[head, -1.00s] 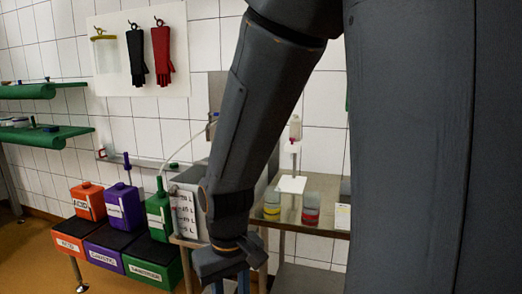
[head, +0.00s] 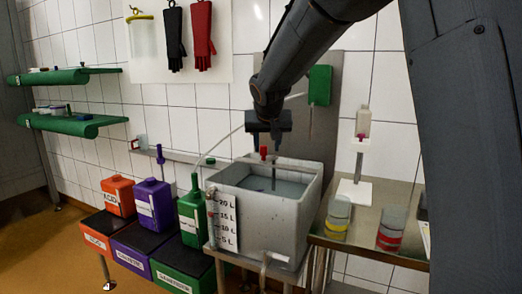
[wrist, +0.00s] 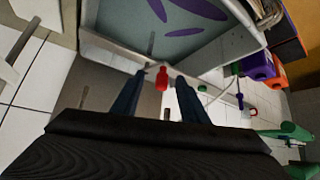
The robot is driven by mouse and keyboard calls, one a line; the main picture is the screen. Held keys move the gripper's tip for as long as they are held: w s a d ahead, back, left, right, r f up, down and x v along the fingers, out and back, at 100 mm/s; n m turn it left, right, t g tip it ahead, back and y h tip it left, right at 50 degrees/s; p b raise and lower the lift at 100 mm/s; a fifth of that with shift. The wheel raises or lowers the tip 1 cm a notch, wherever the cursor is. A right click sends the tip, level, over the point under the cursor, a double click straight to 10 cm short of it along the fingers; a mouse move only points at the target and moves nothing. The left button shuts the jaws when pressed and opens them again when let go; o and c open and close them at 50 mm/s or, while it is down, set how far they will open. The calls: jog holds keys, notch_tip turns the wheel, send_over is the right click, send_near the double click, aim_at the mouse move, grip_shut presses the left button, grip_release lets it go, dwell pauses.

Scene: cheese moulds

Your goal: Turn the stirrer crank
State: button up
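The crank's red handle (head: 263,153) shows near the back rim of the grey tank (head: 285,222) in the head view. In the wrist view the red handle (wrist: 162,79) lies between my fingertips, with a visible gap on each side. My gripper (head: 266,141) points down just above the handle; in the wrist view its two fingers (wrist: 161,78) are apart and hold nothing. A thin grey bar is partly visible beside the handle. Purple paddle-like shapes (wrist: 199,9) show in the tank's liquid in the wrist view. The rest of the crank is hidden.
Orange, purple and green containers (head: 153,205) stand left of the tank. A white stand (head: 355,190) and two jars (head: 338,217) are on the metal table to the right. A green box (head: 319,85) is on the wall panel behind. Green shelves (head: 75,121) are far left.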

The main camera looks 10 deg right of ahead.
aim_at(264, 146)
jog(key=shift+t, duration=0.3)
jog(key=w, duration=0.2)
jog(key=w+f, duration=0.1)
jog(key=w, duration=0.2)
jog(key=w+f, duration=0.1)
jog(key=w, duration=0.1)
jog(key=shift+w+d+f, duration=0.2)
jog(key=shift+w+d, duration=0.1)
jog(key=shift+x, duration=0.8)
jog(key=shift+c, duration=0.2)
grip_shut()
